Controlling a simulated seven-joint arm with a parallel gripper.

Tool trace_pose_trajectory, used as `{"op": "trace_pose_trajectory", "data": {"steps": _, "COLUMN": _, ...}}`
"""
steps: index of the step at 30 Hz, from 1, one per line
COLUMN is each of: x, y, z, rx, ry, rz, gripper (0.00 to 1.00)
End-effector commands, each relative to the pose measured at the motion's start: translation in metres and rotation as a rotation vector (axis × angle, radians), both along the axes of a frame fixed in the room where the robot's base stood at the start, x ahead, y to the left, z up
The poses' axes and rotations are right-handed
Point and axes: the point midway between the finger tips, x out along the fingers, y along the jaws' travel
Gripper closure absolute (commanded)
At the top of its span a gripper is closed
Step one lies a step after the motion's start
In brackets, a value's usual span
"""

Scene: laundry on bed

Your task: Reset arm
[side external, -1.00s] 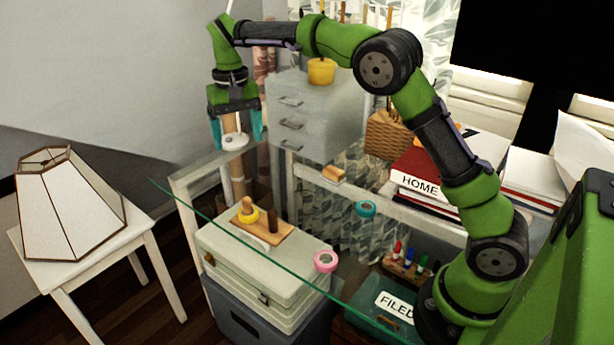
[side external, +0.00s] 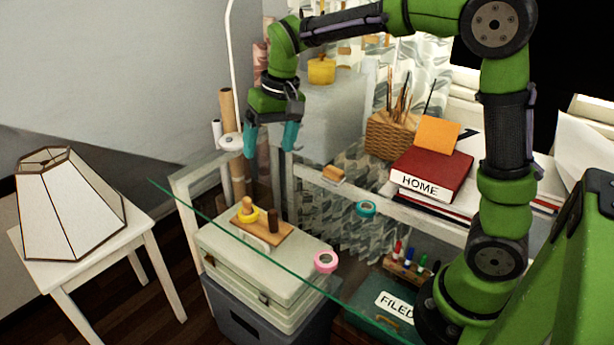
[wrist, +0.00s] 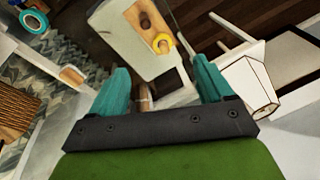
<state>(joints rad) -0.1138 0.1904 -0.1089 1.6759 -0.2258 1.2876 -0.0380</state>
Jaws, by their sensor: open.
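My gripper (side external: 270,139) is open and empty, with teal fingers pointing down. It hangs in the air at the upper left of the side view, above the glass desk and in front of the grey drawer unit. In the wrist view my gripper (wrist: 163,90) shows its two teal fingers wide apart with nothing held between them. Below it are the white case and the wooden peg board (side external: 262,230) with a yellow ring (side external: 248,215) around one peg.
A teal tape roll (side external: 365,208), a pink tape roll (side external: 325,262) and a wooden block (side external: 333,173) lie around the desk. A red book (side external: 430,172) and a wicker basket (side external: 392,135) stand at the back. A lamp (side external: 68,205) stands on a white stool at left.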

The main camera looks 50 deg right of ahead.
Motion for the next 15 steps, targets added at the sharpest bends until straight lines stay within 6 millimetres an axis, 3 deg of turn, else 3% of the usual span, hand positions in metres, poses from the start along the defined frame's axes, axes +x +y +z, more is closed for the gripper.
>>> {"op": "trace_pose_trajectory", "data": {"steps": 1, "x": -0.021, "y": 0.001, "z": 0.007, "rx": 0.017, "ry": -0.038, "rz": 0.004, "gripper": 0.2}}
{"op": "trace_pose_trajectory", "data": {"steps": 9, "x": -0.12, "y": 0.006, "z": 0.014, "rx": 0.068, "ry": -0.236, "rz": 0.01, "gripper": 0.2}}
{"op": "trace_pose_trajectory", "data": {"steps": 15, "x": -0.174, "y": 0.007, "z": 0.007, "rx": 0.077, "ry": -0.358, "rz": 0.002, "gripper": 0.2}}
